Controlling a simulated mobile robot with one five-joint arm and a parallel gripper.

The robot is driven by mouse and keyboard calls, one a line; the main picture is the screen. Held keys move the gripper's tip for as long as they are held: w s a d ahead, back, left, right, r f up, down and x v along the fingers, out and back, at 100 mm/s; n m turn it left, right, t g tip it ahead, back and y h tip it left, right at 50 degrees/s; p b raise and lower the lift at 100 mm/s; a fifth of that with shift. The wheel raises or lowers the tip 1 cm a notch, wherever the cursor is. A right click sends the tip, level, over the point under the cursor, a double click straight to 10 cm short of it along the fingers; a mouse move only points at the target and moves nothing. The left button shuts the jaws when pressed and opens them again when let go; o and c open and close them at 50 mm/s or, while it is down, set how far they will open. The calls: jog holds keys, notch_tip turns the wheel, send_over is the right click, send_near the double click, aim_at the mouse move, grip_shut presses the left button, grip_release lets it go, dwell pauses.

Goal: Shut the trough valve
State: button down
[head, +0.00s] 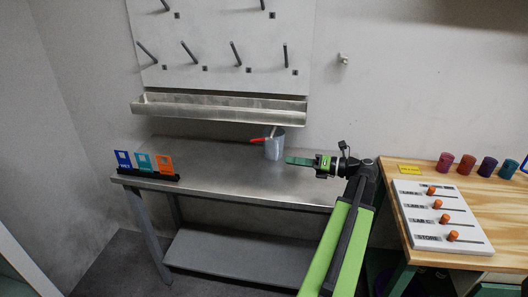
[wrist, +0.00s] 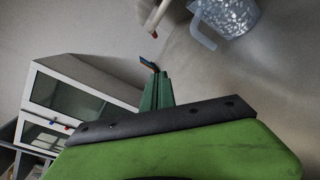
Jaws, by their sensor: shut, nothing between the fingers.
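The metal trough (head: 220,111) runs along the wall below the peg board. A short drain pipe (head: 275,131) comes down from near its right end. The valve's red lever (head: 262,140) sticks out to the left of the pipe, close to level. A clear bluish jug (head: 274,149) stands on the bench under the pipe; it also shows in the wrist view (wrist: 232,14). My gripper (head: 289,160) is shut and empty, just right of the jug, and apart from the lever. In the wrist view its green fingers (wrist: 158,92) are together. A pale bar with a red end (wrist: 153,34) shows beyond them.
The steel bench (head: 215,171) is mostly clear. A rack with blue, teal and orange cards (head: 146,164) stands at its left end. On the right, a wooden table (head: 412,227) holds a white slider panel (head: 440,216) and several coloured cups.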

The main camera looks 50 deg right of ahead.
aim_at(262, 140)
jog(key=w+a+r+p, duration=0.1)
jog(key=w+a, duration=0.1)
jog(key=w, duration=0.9)
jog(key=shift+w+r+p, duration=0.3)
jog(key=shift+r+p, duration=0.1)
